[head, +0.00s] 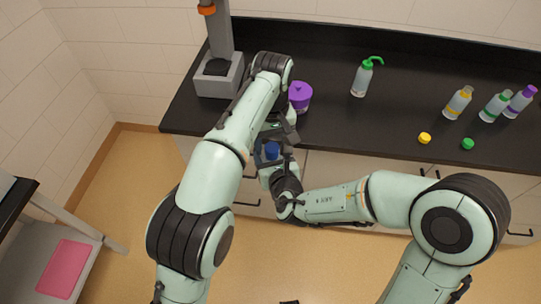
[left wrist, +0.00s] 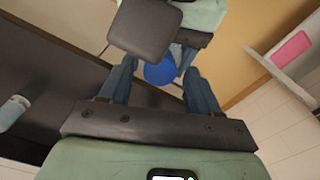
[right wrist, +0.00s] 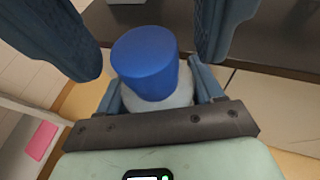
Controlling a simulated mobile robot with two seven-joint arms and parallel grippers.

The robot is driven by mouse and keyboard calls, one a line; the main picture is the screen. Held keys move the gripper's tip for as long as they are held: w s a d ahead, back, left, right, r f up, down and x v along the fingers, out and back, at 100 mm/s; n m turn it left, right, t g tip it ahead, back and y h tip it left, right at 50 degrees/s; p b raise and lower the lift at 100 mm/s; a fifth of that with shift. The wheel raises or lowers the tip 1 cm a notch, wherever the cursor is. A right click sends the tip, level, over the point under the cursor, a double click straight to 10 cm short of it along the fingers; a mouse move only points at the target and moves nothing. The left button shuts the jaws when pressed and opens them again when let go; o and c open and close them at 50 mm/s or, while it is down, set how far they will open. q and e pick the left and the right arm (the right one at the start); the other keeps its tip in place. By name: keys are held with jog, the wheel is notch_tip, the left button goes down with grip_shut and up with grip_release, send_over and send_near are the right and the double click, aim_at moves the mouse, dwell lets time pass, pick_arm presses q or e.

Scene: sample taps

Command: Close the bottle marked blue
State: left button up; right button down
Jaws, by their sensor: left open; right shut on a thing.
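The blue cap (head: 272,149) sits on top of a pale bottle, in front of the counter's edge. The right wrist view shows the cap (right wrist: 146,62) upright on the bottle's whitish shoulder (right wrist: 160,106); I cannot tell how tight it is. My right gripper (right wrist: 158,92) is shut on the bottle below the cap. My left gripper (left wrist: 160,70) is open, its fingers on either side of the blue cap (left wrist: 161,73) with gaps visible. In the head view the left gripper (head: 271,137) partly hides the bottle.
The black counter (head: 400,90) holds a purple container (head: 301,99), a green-topped wash bottle (head: 362,80) and bottles marked yellow (head: 457,104), green (head: 494,107) and purple (head: 519,102). A yellow cap (head: 425,138) and green cap (head: 467,143) lie near its front. A grey stand (head: 219,80) is at left.

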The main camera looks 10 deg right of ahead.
pick_arm(q)
jog(key=shift+f, duration=0.25)
jog(key=c, duration=1.1)
jog(key=m, duration=0.5)
jog(key=o, duration=1.2)
jog(key=shift+r, duration=3.7)
